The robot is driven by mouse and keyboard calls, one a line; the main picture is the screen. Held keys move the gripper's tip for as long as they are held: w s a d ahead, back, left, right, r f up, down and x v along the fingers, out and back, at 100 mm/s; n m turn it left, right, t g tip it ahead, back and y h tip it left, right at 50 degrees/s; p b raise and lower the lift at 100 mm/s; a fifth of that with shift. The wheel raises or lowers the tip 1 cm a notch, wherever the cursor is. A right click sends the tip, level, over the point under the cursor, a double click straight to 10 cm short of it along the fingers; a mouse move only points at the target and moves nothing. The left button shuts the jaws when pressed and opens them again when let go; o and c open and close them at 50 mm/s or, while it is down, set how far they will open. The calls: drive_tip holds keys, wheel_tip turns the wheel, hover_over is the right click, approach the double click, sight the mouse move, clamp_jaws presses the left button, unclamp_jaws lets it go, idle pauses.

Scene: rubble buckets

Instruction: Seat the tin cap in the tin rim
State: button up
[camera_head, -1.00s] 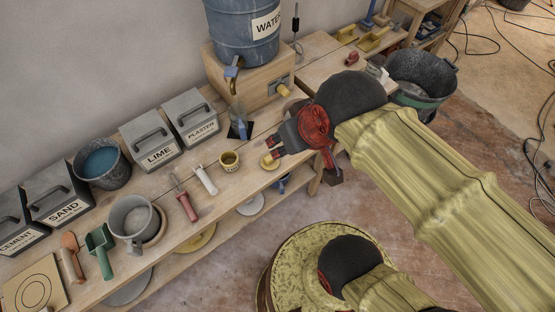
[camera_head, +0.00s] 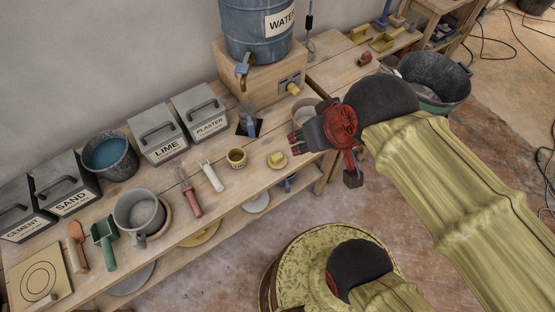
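The small yellow tin (camera_head: 236,160) stands upright on the bench, its round rim facing up and its opening dark. The pale yellow cap (camera_head: 277,161), with a block-like grip on top, lies on the bench to the right of the tin, apart from it. My gripper (camera_head: 293,144) is above the bench, up and to the right of the cap. Its two red fingertips look spread, with nothing seen between them. The inner faces of the fingers are too small to make out.
A pale cup (camera_head: 304,112) stands behind my gripper, partly hidden. A white-handled tool (camera_head: 212,177) and a red-handled tool (camera_head: 192,202) lie left of the tin. The water barrel's wooden stand (camera_head: 262,78) is behind. The bench (camera_head: 255,180) ends in front of the cap.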

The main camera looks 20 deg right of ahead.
drive_tip(key=shift+o, duration=0.5)
drive_tip(key=shift+o, duration=1.2)
wheel_tip(320, 180, down, 7)
drive_tip(key=w+g+b, duration=0.1)
drive_tip(key=g+b, duration=0.1)
drive_tip(key=shift+f, duration=0.2)
drive_tip(key=n+g+b, duration=0.2)
drive_tip(key=g+b, duration=0.2)
drive_tip(key=b, duration=0.2)
hover_over(277, 156)
drive_tip(key=s, duration=0.4)
drive_tip(key=f, duration=2.6)
drive_tip(key=shift+w+a+f, duration=0.25)
drive_tip(key=shift+a+f, duration=0.05)
drive_tip(key=shift+f, duration=0.05)
drive_tip(key=w, duration=0.1)
drive_tip(key=w+r, duration=0.1)
drive_tip(key=w, duration=0.1)
drive_tip(key=shift+w+n, duration=0.15)
drive_tip(key=shift+n, duration=0.25)
wheel_tip(277, 156, down, 2)
drive_tip(key=shift+f, duration=0.2)
drive_tip(key=shift+w+d+f+b, duration=0.1)
drive_tip(key=shift+d+f+b, duration=0.1)
drive_tip(key=shift+f+b, duration=0.95)
drive_tip(key=shift+w+d+f+b, duration=0.15)
drive_tip(key=shift+f+b, duration=0.35)
drive_tip(key=shift+f, duration=1.1)
drive_tip(key=shift+s, duration=0.15)
drive_tip(key=shift+r, duration=0.1)
